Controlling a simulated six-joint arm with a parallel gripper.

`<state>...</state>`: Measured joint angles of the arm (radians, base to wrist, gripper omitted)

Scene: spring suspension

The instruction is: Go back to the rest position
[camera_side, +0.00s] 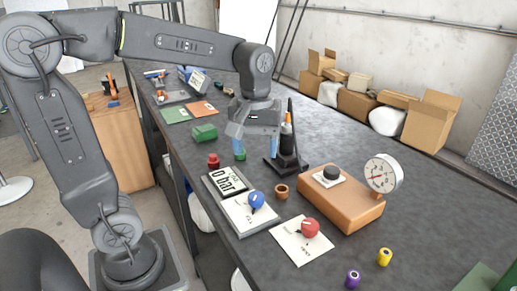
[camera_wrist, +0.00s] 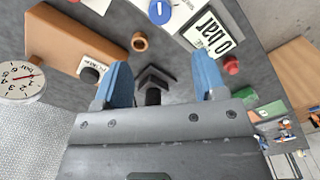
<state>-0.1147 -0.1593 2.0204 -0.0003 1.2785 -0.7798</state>
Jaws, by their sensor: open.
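My gripper (camera_side: 255,155) has two blue fingers pointing down above the dark table. The fingers are apart, with nothing seen held between them. In the wrist view the gripper (camera_wrist: 160,75) also shows its fingers spread. A black stand (camera_side: 287,160) with an orange-topped upright part is just right of my gripper in the side view. In the wrist view a dark angular base (camera_wrist: 155,77) and a black post show between the fingers, partly hidden by the gripper body. I cannot tell whether a finger touches the stand.
An orange box (camera_side: 345,205) with a black knob and a gauge (camera_side: 383,173) stand to the right. In front are a "0 bar" display (camera_side: 225,182), blue knob (camera_side: 256,200), red knob (camera_side: 310,228) and copper ring (camera_side: 281,191). A green block (camera_side: 205,133) lies left. Cardboard boxes (camera_side: 430,120) stand behind.

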